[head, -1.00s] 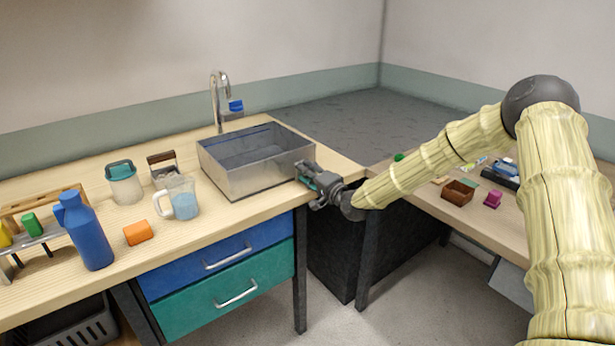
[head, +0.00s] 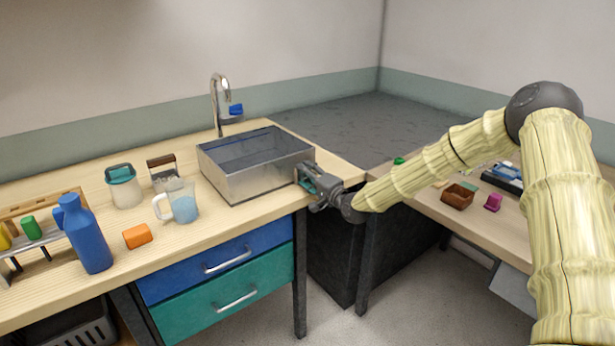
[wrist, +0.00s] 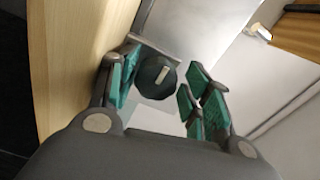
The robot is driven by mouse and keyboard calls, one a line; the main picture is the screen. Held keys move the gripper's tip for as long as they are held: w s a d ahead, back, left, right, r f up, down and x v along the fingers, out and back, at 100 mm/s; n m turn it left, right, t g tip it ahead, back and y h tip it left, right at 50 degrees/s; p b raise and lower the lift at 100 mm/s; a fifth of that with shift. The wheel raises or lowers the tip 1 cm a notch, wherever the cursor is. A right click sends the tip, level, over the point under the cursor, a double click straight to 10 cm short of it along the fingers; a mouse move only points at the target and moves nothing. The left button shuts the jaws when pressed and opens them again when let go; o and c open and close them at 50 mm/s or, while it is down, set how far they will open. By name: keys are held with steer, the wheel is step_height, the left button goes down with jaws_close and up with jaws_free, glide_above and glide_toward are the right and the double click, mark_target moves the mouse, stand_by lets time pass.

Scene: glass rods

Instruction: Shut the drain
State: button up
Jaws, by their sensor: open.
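The metal sink (head: 240,180) stands on the wooden counter under the tap. In the wrist view, a dark round knob (wrist: 157,77) with a pale bar marking sits on a metal plate at the sink's side; I take it for the drain control. My gripper (head: 308,178) is at the sink's right end wall, near the counter edge. In the wrist view my gripper (wrist: 160,82) is open, its teal-padded fingers on either side of the knob. I cannot tell whether they touch it. The knob is hidden behind the gripper in the head view.
A tap (head: 217,103) rises behind the sink. A measuring jug (head: 183,206), a blue bottle (head: 85,235) and an orange block (head: 137,236) stand to the left. A side table (head: 440,215) with small items lies under my arm.

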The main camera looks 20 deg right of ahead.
steer(key=shift+s+f, duration=0.15)
steer(key=shift+f, duration=0.25)
steer(key=shift+s+d, duration=0.15)
steer(key=shift+s, duration=0.35)
steer(key=v, duration=0.6)
steer(key=shift+s+d+r, duration=0.2)
steer(key=shift+s+r, duration=0.1)
steer(key=shift+s, duration=0.05)
